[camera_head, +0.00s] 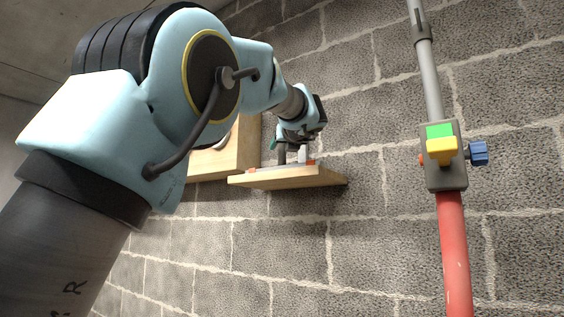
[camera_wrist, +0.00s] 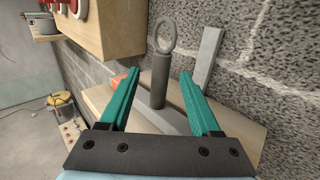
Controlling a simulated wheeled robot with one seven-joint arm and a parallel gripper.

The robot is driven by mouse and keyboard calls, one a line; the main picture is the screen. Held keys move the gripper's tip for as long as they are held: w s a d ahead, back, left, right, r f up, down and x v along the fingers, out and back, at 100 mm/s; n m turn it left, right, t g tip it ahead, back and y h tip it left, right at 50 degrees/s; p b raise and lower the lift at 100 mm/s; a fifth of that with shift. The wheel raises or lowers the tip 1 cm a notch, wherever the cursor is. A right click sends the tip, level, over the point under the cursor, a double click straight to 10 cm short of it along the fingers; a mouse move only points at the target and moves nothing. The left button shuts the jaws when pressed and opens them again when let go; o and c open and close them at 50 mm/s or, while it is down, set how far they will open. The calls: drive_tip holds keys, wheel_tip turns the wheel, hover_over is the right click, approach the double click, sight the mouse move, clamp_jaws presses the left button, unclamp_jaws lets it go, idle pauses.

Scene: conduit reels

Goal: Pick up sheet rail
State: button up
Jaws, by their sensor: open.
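A flat grey piece, which looks like the sheet rail (camera_wrist: 163,117), lies on a wooden shelf (camera_wrist: 245,126). A dark grey post with a ring on top (camera_wrist: 159,80) rises from it, upright. My gripper (camera_wrist: 160,72) is open, its two teal fingers on either side of the post with gaps showing. The post seems untouched; how deep it sits between the fingers is hard to tell. In the head view my gripper (camera_head: 284,148) is just above the shelf (camera_head: 290,179), and the grey piece is mostly hidden there.
A light grey bar (camera_wrist: 207,55) stands by the block wall behind the post. An orange piece (camera_wrist: 121,79) is on the shelf. A wooden box (camera_wrist: 120,28) is on the wall at left. A red and grey conduit (camera_head: 454,240) with a valve box (camera_head: 443,170) runs at right.

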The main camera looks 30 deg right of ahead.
drive_tip(key=shift+w+d, duration=0.25)
drive_tip(key=shift+w, duration=0.4)
drive_tip(key=shift+c, duration=0.3)
clamp_jaws()
idle(0.6)
